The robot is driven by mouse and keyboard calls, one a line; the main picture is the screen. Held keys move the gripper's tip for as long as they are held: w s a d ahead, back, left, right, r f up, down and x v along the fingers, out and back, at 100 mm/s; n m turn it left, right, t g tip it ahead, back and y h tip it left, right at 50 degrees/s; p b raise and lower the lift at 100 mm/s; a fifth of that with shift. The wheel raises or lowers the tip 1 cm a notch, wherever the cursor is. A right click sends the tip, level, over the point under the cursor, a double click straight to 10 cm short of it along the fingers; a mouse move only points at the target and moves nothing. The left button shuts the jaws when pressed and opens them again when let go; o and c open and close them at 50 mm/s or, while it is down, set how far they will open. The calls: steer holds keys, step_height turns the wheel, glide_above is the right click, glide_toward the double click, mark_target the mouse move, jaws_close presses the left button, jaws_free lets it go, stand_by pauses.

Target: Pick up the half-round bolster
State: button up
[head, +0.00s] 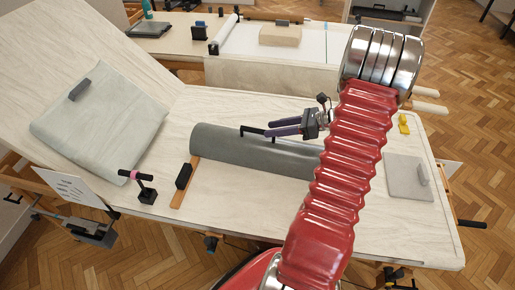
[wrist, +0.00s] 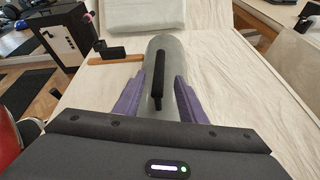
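The half-round bolster (head: 225,145) is a long grey roll lying on the cream padded table, with a black handle along its top. In the head view my arm hides its right end. My gripper (head: 270,128) is above the bolster near the handle, its purple fingers pointing left. In the wrist view the bolster (wrist: 160,48) runs away from me, with its black handle (wrist: 158,70) between the two spread fingers. My gripper is open, with a gap on both sides of the handle. I cannot tell how high the fingertips are above the bolster.
A wooden strip (head: 185,182) with a black block lies at the bolster's left end. A grey-green cushion (head: 98,120) lies on the raised table section. A flat grey pad (head: 408,178) and a yellow item (head: 403,124) are at right. The table's front is clear.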

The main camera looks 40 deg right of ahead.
mark_target(257, 130)
steer(key=shift+x, duration=0.75)
steer(key=shift+x, duration=2.65)
steer(key=shift+r, duration=0.1)
jaws_close()
steer(key=shift+r, duration=0.1)
